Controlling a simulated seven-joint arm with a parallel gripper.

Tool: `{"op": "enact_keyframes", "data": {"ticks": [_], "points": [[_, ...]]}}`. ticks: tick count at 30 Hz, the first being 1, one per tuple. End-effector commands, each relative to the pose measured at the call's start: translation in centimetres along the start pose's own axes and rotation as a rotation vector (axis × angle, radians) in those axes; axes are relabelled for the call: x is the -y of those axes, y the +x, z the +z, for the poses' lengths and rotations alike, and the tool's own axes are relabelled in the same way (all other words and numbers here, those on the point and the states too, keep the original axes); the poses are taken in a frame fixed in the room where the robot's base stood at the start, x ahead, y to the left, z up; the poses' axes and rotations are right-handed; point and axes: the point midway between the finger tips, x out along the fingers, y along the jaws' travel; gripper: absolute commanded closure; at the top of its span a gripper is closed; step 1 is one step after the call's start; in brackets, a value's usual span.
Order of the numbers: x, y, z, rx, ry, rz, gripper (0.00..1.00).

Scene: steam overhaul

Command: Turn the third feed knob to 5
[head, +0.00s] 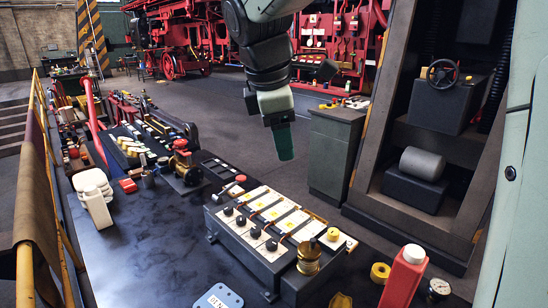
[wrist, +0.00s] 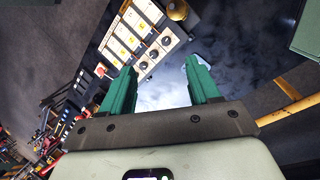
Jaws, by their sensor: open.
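A grey feed box (head: 262,250) stands on the dark bench, with a row of small black knobs on white plates along its front side. Counting from the left, the third feed knob (head: 255,232) is next to the last one, which is nearest a brass pot. In the wrist view, that knob (wrist: 154,53) appears beyond and between my fingers. The knob's pointer and numbers are too small to read. My gripper (head: 284,148) hangs above and behind the box, clear of the knobs. Its green fingers (wrist: 160,80) are apart with nothing between them.
The brass pot (head: 308,260) stands at the box's right end. A red bottle (head: 404,275), a yellow ring (head: 380,272) and a gauge (head: 438,288) are farther right.

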Motion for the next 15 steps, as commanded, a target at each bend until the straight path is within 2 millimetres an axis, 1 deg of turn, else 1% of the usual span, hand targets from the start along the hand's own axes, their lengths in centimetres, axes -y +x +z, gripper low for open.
{"op": "enact_keyframes", "data": {"ticks": [1,3,5,6,8,9,11,12,14,15], "points": [[-1.9,1.5,-1.6,-0.011,-0.134,-0.020,0.39],[-4.1,3.2,-3.5,-0.027,-0.321,-0.037,0.39],[-5.9,4.9,-5.1,-0.047,-0.475,-0.048,0.39],[-6.9,6.0,-6.2,-0.063,-0.575,-0.054,0.39],[-8.4,7.9,-7.7,-0.090,-0.719,-0.062,0.39],[-9.3,9.2,-8.7,-0.112,-0.811,-0.065,0.39],[-10.5,11.4,-10.1,-0.146,-0.944,-0.069,0.39],[-11.2,12.9,-10.9,-0.170,-1.029,-0.069,0.39],[-12.0,15.2,-12.1,-0.209,-1.146,-0.069,0.39],[-12.5,16.7,-12.7,-0.233,-1.217,-0.067,0.39]]}}
